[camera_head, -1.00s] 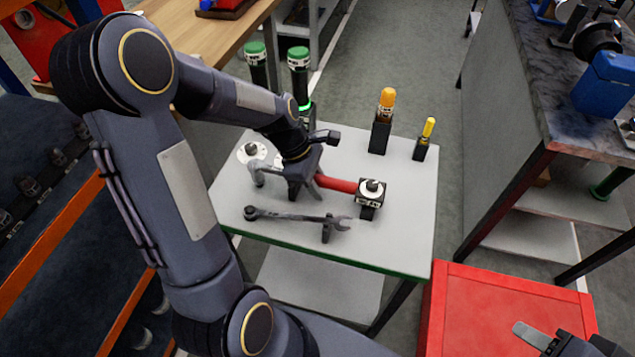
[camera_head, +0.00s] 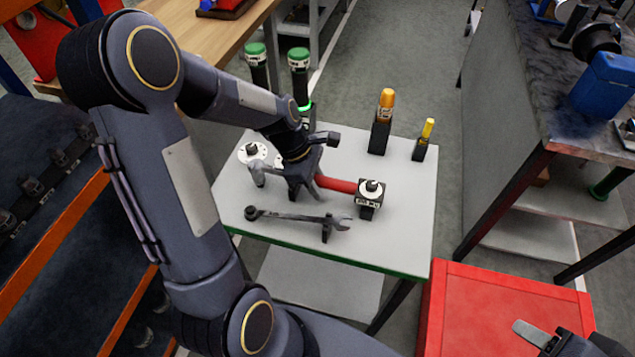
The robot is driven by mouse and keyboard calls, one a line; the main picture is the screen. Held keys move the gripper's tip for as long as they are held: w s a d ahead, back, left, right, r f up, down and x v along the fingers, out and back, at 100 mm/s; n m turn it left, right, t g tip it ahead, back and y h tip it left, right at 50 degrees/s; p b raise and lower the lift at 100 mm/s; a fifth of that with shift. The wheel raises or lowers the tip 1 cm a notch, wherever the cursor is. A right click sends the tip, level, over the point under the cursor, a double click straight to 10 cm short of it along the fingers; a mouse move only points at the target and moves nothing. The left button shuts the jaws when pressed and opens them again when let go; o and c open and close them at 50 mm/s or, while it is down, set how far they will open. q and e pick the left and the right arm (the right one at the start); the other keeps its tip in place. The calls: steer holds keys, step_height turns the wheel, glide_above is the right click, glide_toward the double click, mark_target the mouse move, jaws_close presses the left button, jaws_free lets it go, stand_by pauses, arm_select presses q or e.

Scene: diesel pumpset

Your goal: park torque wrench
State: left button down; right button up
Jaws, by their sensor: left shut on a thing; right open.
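The torque wrench (camera_head: 338,184) shows a red shaft lying level above the small white table (camera_head: 400,215). Its right end meets a black block with a round silver top (camera_head: 371,190). I cannot tell whether the two are joined or only touching. My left gripper (camera_head: 300,180) is shut on the wrench and hides part of it. My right gripper (camera_head: 570,344) is open at the bottom right corner, in front of the red cabinet, and partly cut off by the frame.
A dark open-ended spanner (camera_head: 298,217) lies on a small stand at the table's front. An orange-handled tool (camera_head: 383,120) and a yellow-handled tool (camera_head: 424,138) stand in holders at the back right. Two green-capped cylinders (camera_head: 299,72) stand behind. A red cabinet (camera_head: 500,310) is at front right.

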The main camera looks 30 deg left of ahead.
arm_select(q)
steer(key=shift+f+b, duration=0.7)
steer(key=shift+f, duration=0.25)
stand_by(0.4)
steer(key=c, duration=1.1)
jaws_free()
steer(key=shift+p+v, duration=0.5)
steer(key=shift+v, duration=3.4)
steer(key=shift+r, duration=0.2)
steer(key=s+d+r+m+t+p, duration=0.1)
steer(key=s+d+r+m+t, duration=0.1)
steer(key=s+r+m, duration=0.3)
steer(key=s+d+r+m+t+p, duration=0.1)
steer(key=s+d+r+m, duration=0.3)
steer(key=s+m, duration=0.7)
steer(key=d+m+t, duration=0.1)
steer(key=m, duration=0.1)
steer(key=shift+r+m+y, duration=0.3)
steer(key=shift+r+m, duration=0.05)
steer(key=shift+m, duration=0.05)
